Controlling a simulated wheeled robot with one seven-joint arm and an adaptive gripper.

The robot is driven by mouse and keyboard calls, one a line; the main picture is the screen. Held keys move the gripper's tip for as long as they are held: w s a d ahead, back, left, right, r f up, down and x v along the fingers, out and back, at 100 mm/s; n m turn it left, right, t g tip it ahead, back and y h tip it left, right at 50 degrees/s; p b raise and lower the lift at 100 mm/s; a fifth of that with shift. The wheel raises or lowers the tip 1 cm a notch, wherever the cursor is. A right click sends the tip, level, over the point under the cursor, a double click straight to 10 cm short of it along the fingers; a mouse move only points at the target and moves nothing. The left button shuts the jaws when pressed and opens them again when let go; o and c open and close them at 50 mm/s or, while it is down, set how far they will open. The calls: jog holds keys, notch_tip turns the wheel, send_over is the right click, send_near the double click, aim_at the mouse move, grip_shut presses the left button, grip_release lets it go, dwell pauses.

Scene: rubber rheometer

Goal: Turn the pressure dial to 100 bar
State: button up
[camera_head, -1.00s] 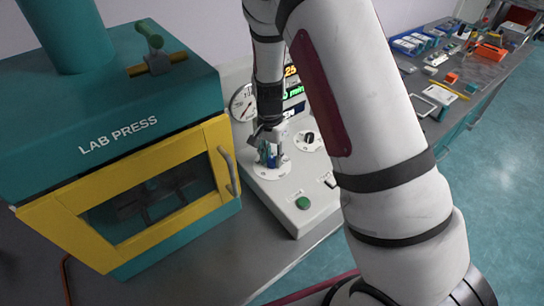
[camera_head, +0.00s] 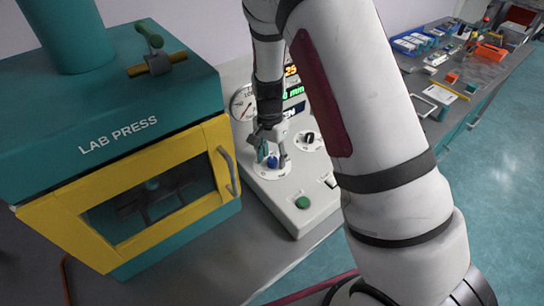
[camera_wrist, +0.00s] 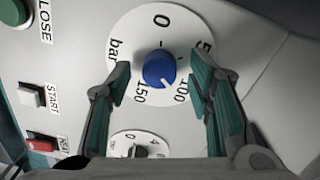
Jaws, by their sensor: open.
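The pressure dial is a blue knob on a round white scale (camera_wrist: 125,30), marked 0 to 150 with "bar", in the wrist view. In the head view the knob (camera_head: 272,162) sits on the sloped grey console. My gripper (camera_wrist: 158,78) is open, with one teal-padded finger on each side of the knob and a visible gap to it. In the head view my gripper (camera_head: 272,153) is right at the dial.
A second dial (camera_wrist: 135,146) lies close below the pressure dial, partly behind my gripper. A green button (camera_head: 302,202) and a round gauge (camera_head: 242,104) are on the console. The yellow-framed lab press (camera_head: 120,135) stands close on the left. A cluttered bench (camera_head: 470,75) is at the right.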

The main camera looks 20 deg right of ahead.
aim_at(271, 158)
notch_tip(271, 158, up, 12)
jog(key=shift+w+a+f, duration=0.15)
jog(key=shift+w, duration=0.05)
dwell(0.5)
jog(key=s+r+n+t+y, duration=0.1)
jog(key=s+r+n+t, duration=0.15)
jog(key=s+r, duration=0.45)
jog(key=s+r+n+t, duration=0.1)
jog(key=s+r+n, duration=0.25)
jog(key=r, duration=0.55)
jog(key=s+r+n+t, duration=0.1)
jog(key=s+r+n, duration=0.1)
jog(key=s, duration=0.5)
jog(key=s+r+n+t, duration=0.1)
jog(key=s+r+n, duration=0.1)
jog(key=s, duration=0.5)
jog(key=shift+s+d+r+n+h, duration=0.15)
jog(key=shift+s+d+n+h, duration=0.1)
jog(key=shift+n+h, duration=0.25)
jog(key=shift+t, duration=0.25)
